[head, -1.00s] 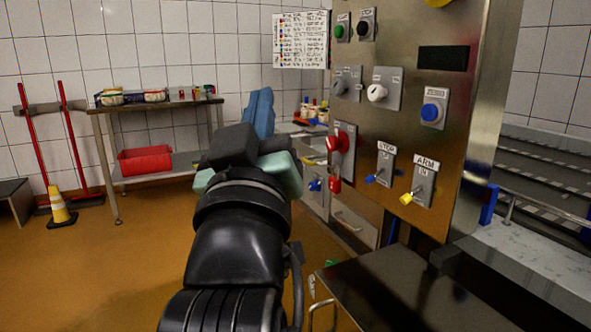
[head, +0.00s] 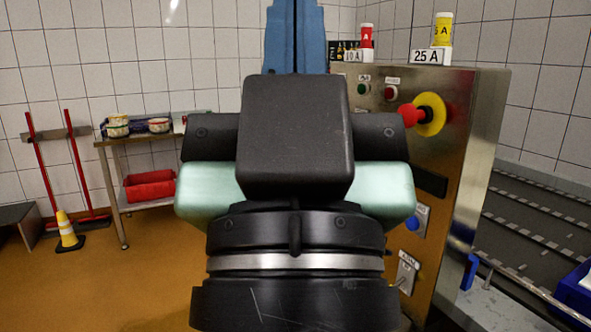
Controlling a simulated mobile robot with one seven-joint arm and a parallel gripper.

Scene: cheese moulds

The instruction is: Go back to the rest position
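My gripper (head: 295,22) points up in the middle of the head view, with its black and pale green body below. Its two blue fingers lie side by side with only a thin dark line between them, so it looks shut. I see nothing held, though the finger ends run to the top edge of the picture. The gripper is in front of the left part of the steel control cabinet (head: 465,150) and hides much of its panel.
A steel side table (head: 103,143) with a red crate (head: 150,189) is at left, near a cone (head: 68,232). A conveyor (head: 540,240) runs at right.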

